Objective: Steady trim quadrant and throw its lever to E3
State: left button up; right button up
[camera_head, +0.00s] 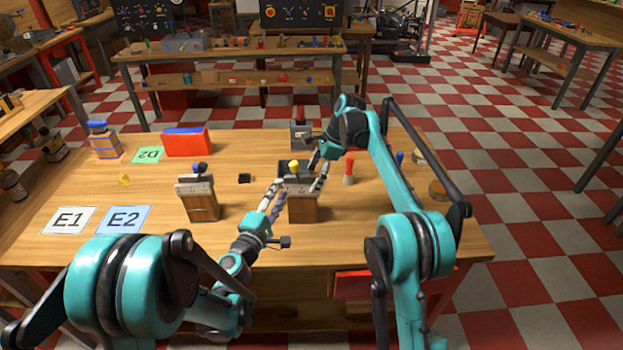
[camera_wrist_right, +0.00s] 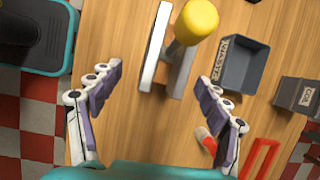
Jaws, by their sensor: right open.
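A wooden block with a grey top plate and a yellow-knobbed lever (camera_head: 303,211) stands upright at the middle of the table; I take it for the trim quadrant. In the right wrist view its yellow knob (camera_wrist_right: 197,20) is seen from above, beyond the fingertips. My right gripper (camera_head: 321,176) is at its right side; its spread fingers also show in the right wrist view (camera_wrist_right: 160,78), empty. My left gripper (camera_head: 278,191) is at the block's left side; contact and finger gap are unclear. I see no E3 marking; the lever's scale is not readable.
A similar block with a dark-knobbed lever (camera_head: 201,206) stands to the left. Cards E1 (camera_head: 68,220), E2 (camera_head: 123,220) and D2 (camera_head: 147,155) lie on the table. A red and blue box (camera_head: 187,143) is behind. A red-handled tool (camera_head: 349,172) stands right of my right gripper.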

aim_at(302, 195)
jog(key=shift+w+a+f+m, duration=0.25)
jog(key=shift+f, duration=0.3)
jog(key=shift+w+a+f+m, duration=0.25)
jog(key=shift+f, duration=0.3)
jog(key=x, duration=0.7)
jog(key=shift+s+a+f, duration=0.1)
jog(key=shift+s+f, duration=0.05)
jog(key=shift+f, duration=0.05)
jog(key=c, duration=1.6)
